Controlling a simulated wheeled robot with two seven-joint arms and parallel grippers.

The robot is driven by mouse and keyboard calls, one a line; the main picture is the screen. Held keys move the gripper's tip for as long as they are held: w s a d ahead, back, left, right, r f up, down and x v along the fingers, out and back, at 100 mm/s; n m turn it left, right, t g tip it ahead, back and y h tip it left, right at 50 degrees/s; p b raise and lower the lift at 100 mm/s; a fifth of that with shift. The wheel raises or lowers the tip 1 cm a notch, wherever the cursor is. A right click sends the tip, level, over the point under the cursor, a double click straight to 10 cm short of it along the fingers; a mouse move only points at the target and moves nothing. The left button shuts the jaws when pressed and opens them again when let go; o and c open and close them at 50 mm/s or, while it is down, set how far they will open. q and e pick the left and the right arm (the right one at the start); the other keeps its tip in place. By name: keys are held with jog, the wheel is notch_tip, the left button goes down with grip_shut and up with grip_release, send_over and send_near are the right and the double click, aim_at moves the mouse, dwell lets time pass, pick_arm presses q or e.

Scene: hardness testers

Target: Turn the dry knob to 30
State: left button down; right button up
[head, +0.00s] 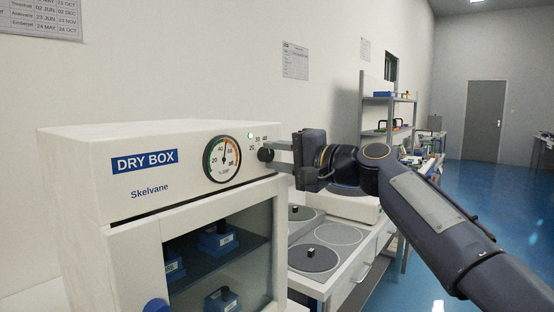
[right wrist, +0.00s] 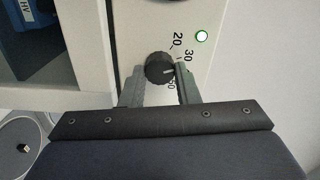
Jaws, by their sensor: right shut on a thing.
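The dry knob (head: 266,155) is a small black dial at the right of the dry box (head: 120,200) front panel. In the right wrist view the knob (right wrist: 159,66) has a short white mark pointing right, roughly between the 30 and a lower number partly hidden by a finger. The 20 and 30 labels show beside it. My right gripper (head: 272,155) reaches in from the right. In the right wrist view its fingers (right wrist: 160,80) are on either side of the knob, shut on it. My left gripper is out of view.
A round gauge (head: 222,158) and a lit green lamp (head: 250,136) sit on the panel near the knob. Below is a glass door with blue items inside. A bench (head: 347,284) with round grey plates stands to the right, beneath my right arm.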

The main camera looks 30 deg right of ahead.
dwell(0.3)
jog(key=o, duration=1)
jog(key=shift+c, duration=0.2)
jog(key=v, duration=0.7)
jog(key=shift+s+d+b, duration=0.15)
jog(key=shift+s+b, duration=0.2)
jog(key=shift+b, duration=0.05)
